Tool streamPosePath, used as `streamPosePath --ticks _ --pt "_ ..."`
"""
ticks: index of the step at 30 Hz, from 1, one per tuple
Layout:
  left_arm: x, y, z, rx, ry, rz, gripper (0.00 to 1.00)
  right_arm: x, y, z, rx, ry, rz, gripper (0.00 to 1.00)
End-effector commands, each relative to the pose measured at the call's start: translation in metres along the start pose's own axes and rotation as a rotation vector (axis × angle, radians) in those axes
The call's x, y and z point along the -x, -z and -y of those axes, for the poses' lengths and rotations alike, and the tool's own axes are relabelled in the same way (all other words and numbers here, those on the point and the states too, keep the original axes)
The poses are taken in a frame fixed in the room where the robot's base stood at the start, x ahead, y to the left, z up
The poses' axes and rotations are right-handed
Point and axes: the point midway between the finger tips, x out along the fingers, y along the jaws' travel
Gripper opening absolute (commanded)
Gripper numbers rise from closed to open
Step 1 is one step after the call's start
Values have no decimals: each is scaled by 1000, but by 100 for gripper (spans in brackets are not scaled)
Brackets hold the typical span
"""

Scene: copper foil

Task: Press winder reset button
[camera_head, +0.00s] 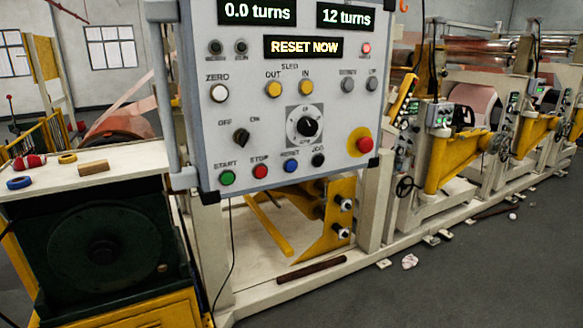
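The winder control panel (240,120) fills the upper middle of the head view. Its displays read "0.0 turns", "12 turns" and "RESET NOW" (303,47). The blue button labelled RESET (291,166) sits in the bottom row, between the red STOP button (260,171) and the black JOG button (318,160). The green START button (227,178) is at the row's left end. A white ZERO button (219,93) is at the panel's upper left. A red lamp (366,48) is lit at the upper right. Neither of my grippers is in view, and nothing covers the panel's front.
A red emergency-stop button on yellow (360,142) is at the panel's lower right. A pale bench (130,176) with rings and a wooden block stands at left. Machine rollers and yellow frames (455,160) run along the right. The grey floor (480,270) is mostly clear.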

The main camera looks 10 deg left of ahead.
Motion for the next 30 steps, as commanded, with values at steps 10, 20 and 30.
streamPosePath --ticks 10,20,30 --pt "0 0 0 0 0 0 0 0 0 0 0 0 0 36" --pt "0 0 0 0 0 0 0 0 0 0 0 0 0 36" --pt "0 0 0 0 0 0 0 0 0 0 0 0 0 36"
